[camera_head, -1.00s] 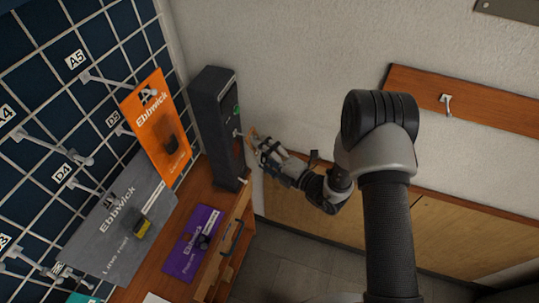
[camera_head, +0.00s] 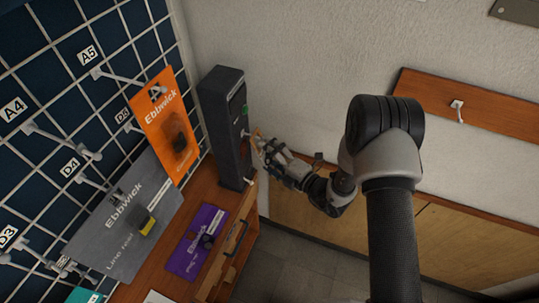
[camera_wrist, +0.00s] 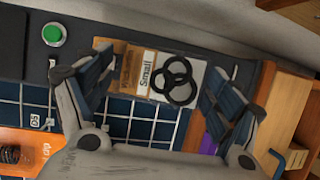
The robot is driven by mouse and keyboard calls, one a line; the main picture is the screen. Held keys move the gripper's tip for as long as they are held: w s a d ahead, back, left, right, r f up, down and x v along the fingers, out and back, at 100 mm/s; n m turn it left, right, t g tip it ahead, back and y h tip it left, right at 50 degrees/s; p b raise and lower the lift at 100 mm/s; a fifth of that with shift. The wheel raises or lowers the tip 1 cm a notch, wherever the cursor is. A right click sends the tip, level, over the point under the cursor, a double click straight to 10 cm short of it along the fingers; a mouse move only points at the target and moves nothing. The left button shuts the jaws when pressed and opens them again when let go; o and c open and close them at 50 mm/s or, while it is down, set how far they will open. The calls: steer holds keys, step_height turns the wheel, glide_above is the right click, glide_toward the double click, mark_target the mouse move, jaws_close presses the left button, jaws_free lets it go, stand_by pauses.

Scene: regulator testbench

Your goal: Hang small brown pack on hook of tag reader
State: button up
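The small brown pack (camera_wrist: 167,77) shows in the wrist view, a card with a brown strip, the word "Small" and black rings. It lies across the dark face of the tag reader (camera_wrist: 55,68), which has a green button. In the head view the tag reader (camera_head: 223,120) is a tall dark box with a small hook (camera_head: 246,133), and the pack (camera_head: 257,138) is a thin brown edge at the hook's end. My gripper (camera_wrist: 158,65) has its fingers spread on either side of the pack and appears open. Whether the pack hangs on the hook is not clear.
A grid panel (camera_head: 52,62) with hooks and tags stands at left. Orange (camera_head: 167,127), grey (camera_head: 125,220) and purple (camera_head: 197,240) packs are on or near the wooden bench (camera_head: 205,190). A wooden rail with a hook (camera_head: 457,107) is on the wall at right.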

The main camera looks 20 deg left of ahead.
steer(key=shift+o, duration=1.4)
steer(key=v, duration=1.2)
steer(key=s+r+n+g+h, duration=0.1)
steer(key=s+r+n+g, duration=0.5)
steer(key=r+n, duration=0.4)
steer(key=s+r+n+g+h, duration=0.1)
steer(key=s+r+n+g, duration=0.3)
steer(key=s+r+n, duration=0.6)
steer(key=s+d+r+n+t+h, duration=0.2)
steer(key=d+n+h, duration=0.4)
steer(key=d+n, duration=0.4)
steer(key=s+d+r+n+t+h, duration=0.2)
steer(key=s+d+n+t+h, duration=0.2)
steer(key=d+n, duration=0.6)
steer(key=t+h, duration=0.1)
steer(key=h, duration=0.1)
steer(key=shift+d+r+n+h, duration=0.2)
steer(key=shift+r+n+h, duration=0.05)
steer(key=shift+n+h, duration=0.15)
